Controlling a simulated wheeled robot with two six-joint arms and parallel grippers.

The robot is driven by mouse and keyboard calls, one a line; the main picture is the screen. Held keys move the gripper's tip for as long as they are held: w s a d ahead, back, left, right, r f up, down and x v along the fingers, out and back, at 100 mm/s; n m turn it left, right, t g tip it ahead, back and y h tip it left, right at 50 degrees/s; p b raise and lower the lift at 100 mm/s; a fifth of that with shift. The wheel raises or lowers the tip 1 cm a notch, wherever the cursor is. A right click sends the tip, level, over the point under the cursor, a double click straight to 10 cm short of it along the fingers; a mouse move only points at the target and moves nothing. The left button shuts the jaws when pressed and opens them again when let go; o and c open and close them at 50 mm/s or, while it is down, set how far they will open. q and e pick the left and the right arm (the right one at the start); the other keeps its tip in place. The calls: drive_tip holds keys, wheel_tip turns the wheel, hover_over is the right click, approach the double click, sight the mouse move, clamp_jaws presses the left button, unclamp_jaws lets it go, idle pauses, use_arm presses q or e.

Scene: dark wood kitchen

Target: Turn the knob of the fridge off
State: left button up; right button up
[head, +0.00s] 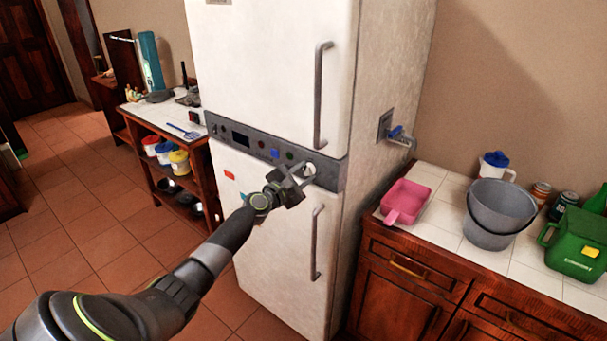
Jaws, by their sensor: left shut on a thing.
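The white fridge (270,70) stands in the middle of the head view, with a grey control panel (250,146) across it between the upper and lower doors. The panel has a dark display, small coloured buttons and a pale round knob (309,169) near its right end. My left arm reaches in from the lower left. My left gripper (304,174) is at the panel, with its fingers shut on the knob. The fingers partly cover the knob, and its exact angle is too small to tell. My right gripper is not in view.
Vertical handles (321,95) stick out from the fridge doors. The right counter holds a pink pan (405,200), a grey bucket (497,212) and a green container (578,243). A shelf unit stands left of the fridge.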

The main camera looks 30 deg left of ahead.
use_arm(q)
drive_tip(key=shift+f, duration=0.1)
drive_tip(key=o, duration=1)
drive_tip(key=shift+c, duration=0.2)
drive_tip(key=shift+s, duration=0.1)
drive_tip(key=s+a+p, duration=0.1)
drive_tip(key=s, duration=1.6)
drive_tip(key=shift+a+p, duration=0.2)
drive_tip(key=shift+p, duration=0.15)
drive_tip(key=shift+s, duration=0.1)
